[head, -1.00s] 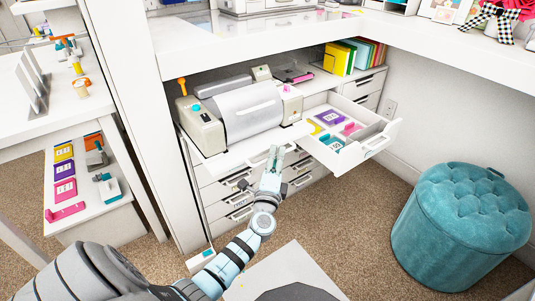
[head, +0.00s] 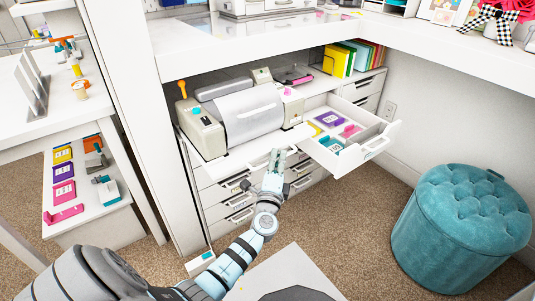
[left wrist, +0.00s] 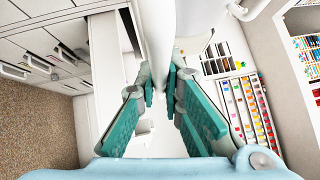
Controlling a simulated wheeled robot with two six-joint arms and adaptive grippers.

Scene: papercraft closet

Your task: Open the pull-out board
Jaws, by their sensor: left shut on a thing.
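The pull-out board (head: 232,164) is a flat white panel under the die-cutting machine (head: 245,112) in the head view. It juts out past the drawer fronts below it. My left gripper (head: 278,160) is at the board's front edge, towards its right end. Its teal-padded fingers (left wrist: 168,85) show in the left wrist view, shut on a white edge between their tips. The fingers hide the exact grip. My right gripper is in neither view.
An open drawer (head: 378,146) with small coloured items sticks out just right of my left gripper. Closed drawers (head: 238,200) lie below the board. A teal stool (head: 462,225) stands at the right. Carpet between the stool and cabinet is clear.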

